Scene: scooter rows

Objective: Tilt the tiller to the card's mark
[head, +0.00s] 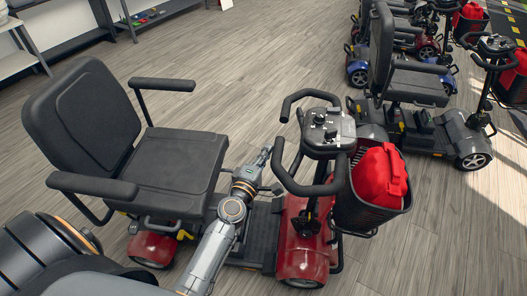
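A red scooter stands in the middle of the head view, with its black tiller (326,133) carrying looped handlebars and a console on top. The tiller leans slightly toward the seat. A small pale patch shows on the console's right side; I cannot make out a card or mark on it. My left gripper (265,157) is to the left of the tiller, between the seat and the handlebar loop, apart from the handlebar as far as I see. Its fingers are small and partly hidden, so open or shut is unclear. My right gripper is not in view.
The scooter's black seat (172,165) with armrests is left of my arm. A front basket (365,210) holds a red bag (379,177). Another scooter (425,120) stands at the right, with more behind it. Shelves (20,50) are at the upper left. Floor is clear at the back and lower right.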

